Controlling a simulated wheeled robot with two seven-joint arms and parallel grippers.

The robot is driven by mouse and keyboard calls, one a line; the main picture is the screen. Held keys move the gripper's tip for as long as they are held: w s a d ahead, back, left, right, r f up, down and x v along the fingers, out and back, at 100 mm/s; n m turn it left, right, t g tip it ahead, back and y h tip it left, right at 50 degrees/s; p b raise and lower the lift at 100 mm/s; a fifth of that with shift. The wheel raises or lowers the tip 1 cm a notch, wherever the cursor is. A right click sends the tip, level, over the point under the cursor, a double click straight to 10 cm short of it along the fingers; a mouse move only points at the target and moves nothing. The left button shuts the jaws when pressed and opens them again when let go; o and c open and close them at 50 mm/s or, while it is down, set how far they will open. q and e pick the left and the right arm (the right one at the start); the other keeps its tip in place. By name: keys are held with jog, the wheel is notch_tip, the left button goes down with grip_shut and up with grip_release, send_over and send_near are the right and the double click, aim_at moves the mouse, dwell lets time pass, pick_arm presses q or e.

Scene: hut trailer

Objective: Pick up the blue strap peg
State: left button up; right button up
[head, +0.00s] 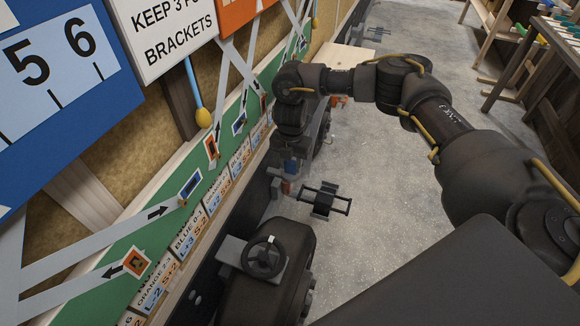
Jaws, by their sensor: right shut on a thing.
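My right gripper (282,187) points down beside the lower edge of the green board, at the end of the arm that comes in from the right. It is shut on a small blue piece, which looks like the blue strap peg (287,188); the fingers and wrist hide much of it. Blue-marked cards (191,185) and orange-marked cards (135,263) sit on the green board (160,222) along grey straps. My left gripper does not show.
Printed label cards (187,240) line the ledge under the board. A yellow-tipped blue rod (203,117) hangs in front of the wall. A wooden rack (525,60) stands at the far right. The grey floor (385,170) is mostly open.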

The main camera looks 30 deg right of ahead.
jog(key=r, duration=0.4)
jog(key=r+b, duration=0.1)
jog(key=r, duration=0.1)
jog(key=shift+s+d, duration=0.25)
jog(key=shift+d, duration=0.05)
jog(key=s+d+b, duration=0.1)
jog(key=s+d, duration=1.1)
jog(key=s, duration=0.2)
jog(key=shift+d+b, duration=0.25)
jog(key=shift+b, duration=0.1)
